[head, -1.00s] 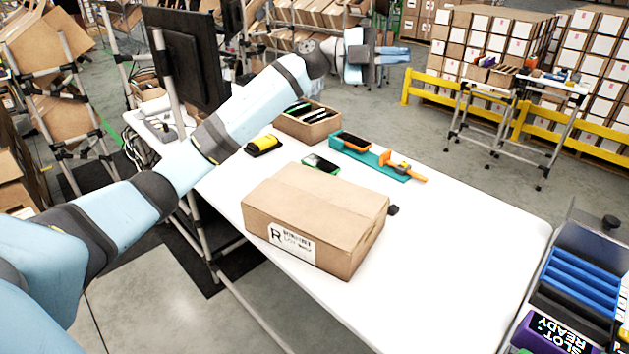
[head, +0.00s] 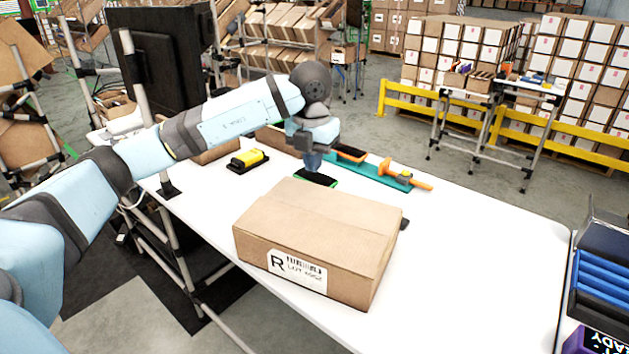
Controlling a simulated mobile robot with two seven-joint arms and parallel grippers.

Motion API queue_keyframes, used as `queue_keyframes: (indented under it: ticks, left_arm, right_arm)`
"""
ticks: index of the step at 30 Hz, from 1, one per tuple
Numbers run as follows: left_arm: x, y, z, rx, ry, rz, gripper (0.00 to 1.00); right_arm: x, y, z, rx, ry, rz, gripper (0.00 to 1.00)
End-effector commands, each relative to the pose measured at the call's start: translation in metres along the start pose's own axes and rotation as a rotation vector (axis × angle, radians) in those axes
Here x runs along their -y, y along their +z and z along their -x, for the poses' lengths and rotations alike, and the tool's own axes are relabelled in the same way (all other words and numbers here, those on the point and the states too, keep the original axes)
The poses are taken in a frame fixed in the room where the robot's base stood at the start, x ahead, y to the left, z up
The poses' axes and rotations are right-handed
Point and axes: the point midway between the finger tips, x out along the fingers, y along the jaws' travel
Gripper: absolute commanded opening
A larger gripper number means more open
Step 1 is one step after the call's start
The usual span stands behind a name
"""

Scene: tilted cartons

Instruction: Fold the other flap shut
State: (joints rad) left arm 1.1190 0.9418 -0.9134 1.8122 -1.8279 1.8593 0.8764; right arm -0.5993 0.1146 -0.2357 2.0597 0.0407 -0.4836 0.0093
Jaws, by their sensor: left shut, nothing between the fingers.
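A brown carton (head: 315,235) with a white "R" label (head: 297,271) sits on the white table. Its top looks flat and closed, with a faint seam line; I see no flap standing up. My left arm reaches in from the left, and my left gripper (head: 313,163) points down beyond the carton's far edge, above a dark green-edged device. It is shut, empty and apart from the carton. The fingertips are small and partly hard to make out. My right gripper is not in view.
Blue racks (head: 598,285) stand at the right edge.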

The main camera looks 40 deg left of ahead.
Motion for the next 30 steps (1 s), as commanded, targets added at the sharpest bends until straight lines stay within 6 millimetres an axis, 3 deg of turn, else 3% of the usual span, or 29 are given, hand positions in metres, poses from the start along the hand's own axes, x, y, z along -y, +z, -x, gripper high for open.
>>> queue_keyframes:
  ticks: [6,15,21,30]
  left_arm:
    - [0.000,-0.001,-0.045,-0.005,-0.002,0.001,0.00]
    - [0.001,-0.001,-0.103,-0.004,-0.003,0.000,0.00]
    - [0.001,0.000,-0.123,-0.002,-0.004,0.000,0.00]
    - [0.002,0.000,-0.128,0.000,-0.005,0.000,0.00]
  right_arm:
    - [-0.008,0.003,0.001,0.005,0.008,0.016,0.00]
    - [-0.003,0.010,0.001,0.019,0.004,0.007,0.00]
    - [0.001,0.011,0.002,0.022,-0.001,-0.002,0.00]
    - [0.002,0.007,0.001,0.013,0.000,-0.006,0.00]
